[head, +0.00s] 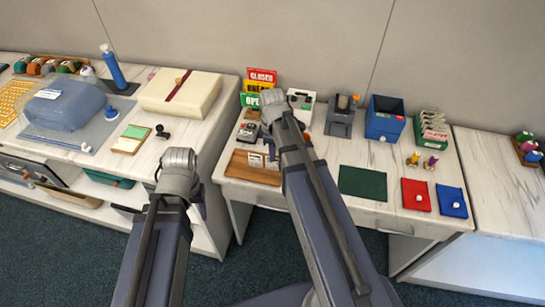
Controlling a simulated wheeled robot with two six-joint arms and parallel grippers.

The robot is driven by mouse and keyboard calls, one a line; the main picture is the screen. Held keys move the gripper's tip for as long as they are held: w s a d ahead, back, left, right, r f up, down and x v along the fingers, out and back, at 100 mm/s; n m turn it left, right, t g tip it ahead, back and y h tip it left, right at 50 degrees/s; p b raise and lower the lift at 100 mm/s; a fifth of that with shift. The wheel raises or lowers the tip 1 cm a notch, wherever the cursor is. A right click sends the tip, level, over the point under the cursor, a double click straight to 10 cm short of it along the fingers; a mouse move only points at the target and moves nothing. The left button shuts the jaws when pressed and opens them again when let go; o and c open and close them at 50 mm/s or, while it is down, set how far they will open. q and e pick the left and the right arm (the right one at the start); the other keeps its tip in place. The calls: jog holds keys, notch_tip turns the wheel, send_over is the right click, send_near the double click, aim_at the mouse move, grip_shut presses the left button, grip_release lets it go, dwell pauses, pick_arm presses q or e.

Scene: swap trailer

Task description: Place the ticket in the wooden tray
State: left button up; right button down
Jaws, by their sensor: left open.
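The wooden tray (241,171) is a flat brown board at the left front of the middle table. A small white piece (256,159) that may be the ticket shows at its back edge, partly covered by my right arm, so I cannot tell whether it lies in the tray. My left gripper (126,209) shows only as a dark finger beside my left arm, low in front of the left counter and apart from the tray. It is open and looks empty. My right gripper is hidden behind my right arm, which crosses the table just right of the tray.
Red, yellow and green signs (262,86) stand behind the tray. A dark green mat (362,183), red cloth (416,195) and blue cloth (452,202) lie to the right. A blue bin (384,119) stands at the back. A cream box (180,93) is on the left counter.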

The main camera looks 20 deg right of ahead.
jog(key=shift+f, duration=0.15)
jog(key=c, duration=1.2)
grip_release()
jog(key=shift+o, duration=0.2)
jog(key=shift+r, duration=0.2)
notch_tip(320, 180, up, 12)
jog(key=p, duration=1.2)
jog(key=s+a+m+h, duration=0.1)
jog(key=s+a+m, duration=0.6)
jog(key=s+a, duration=0.5)
jog(key=a, duration=0.4)
jog(key=shift+s+a, duration=0.15)
jog(key=shift+a, duration=0.05)
jog(key=shift+r, duration=0.1)
